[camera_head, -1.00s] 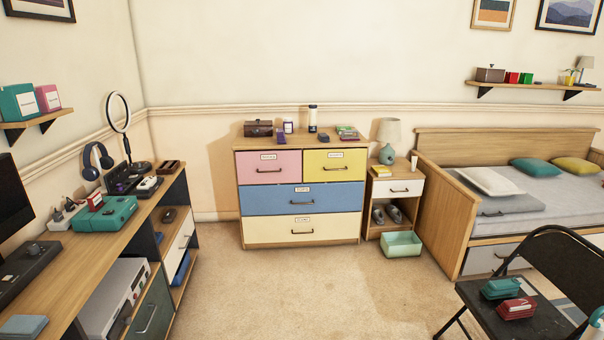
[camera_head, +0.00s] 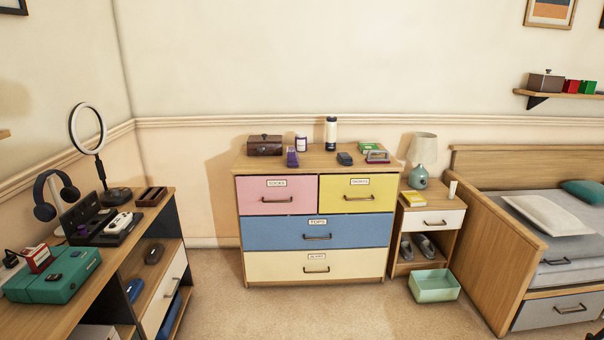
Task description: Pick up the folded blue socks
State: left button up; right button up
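I cannot make out any folded blue socks in view. A pink drawer (camera_head: 277,188) with a label that reads SOCKS is at the upper left of the dresser (camera_head: 240,230), and it is shut. Its inside is hidden. A small dark item (camera_head: 344,158) and a purple item (camera_head: 292,157) lie on the dresser top, too small to tell what they are. Neither of my grippers is in view.
A desk (camera_head: 95,292) with a teal case (camera_head: 52,280) stands at the left. A nightstand (camera_head: 432,218), a green bin (camera_head: 434,286) on the floor and a bed (camera_head: 500,250) are at the right. The carpet (camera_head: 300,310) before the dresser is clear.

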aim_at(344, 157)
jog(key=i, duration=1.3)
jog(key=i+u, duration=0.25)
jog(key=i, duration=0.4)
jog(key=i+l+u, duration=0.1)
jog(key=i+u, duration=0.15)
jog(key=i, duration=0.35)
jog(key=i+j+z, duration=0.2)
jog(key=i, duration=0.2)
jog(key=i+z, duration=0.15)
jog(key=i, duration=0.25)
jog(key=z, duration=0.3)
